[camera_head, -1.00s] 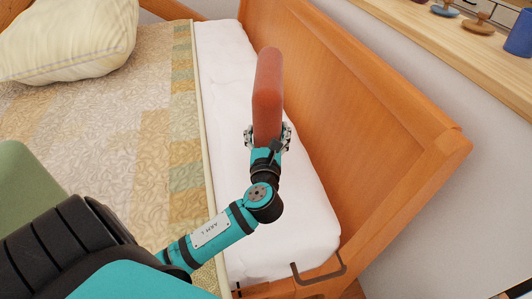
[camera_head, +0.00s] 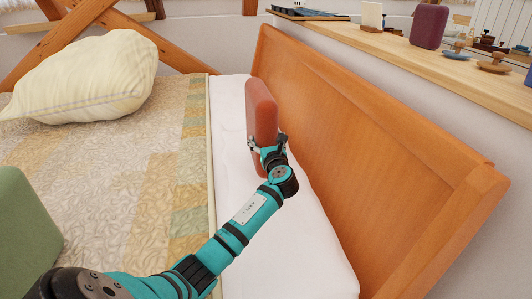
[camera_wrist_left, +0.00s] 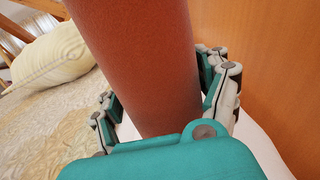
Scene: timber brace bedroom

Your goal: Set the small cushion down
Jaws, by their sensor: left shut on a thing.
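The small cushion (camera_head: 262,112) is reddish-brown and held on edge, upright, near the wooden headboard. My left gripper (camera_head: 266,146) is shut on its lower end, above the white sheet (camera_head: 228,120) of the bed. In the left wrist view the cushion (camera_wrist_left: 140,60) fills the middle, with the fingers of my left gripper (camera_wrist_left: 165,105) on both its sides. My right gripper is not in view.
A striped pale pillow (camera_head: 85,75) lies on the patterned bedspread (camera_head: 130,160) at left. A green cushion (camera_head: 25,225) is at the lower left. The wooden headboard (camera_head: 370,150) stands close on the right. A shelf (camera_head: 440,65) behind it holds a purple cushion (camera_head: 428,27) and small objects.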

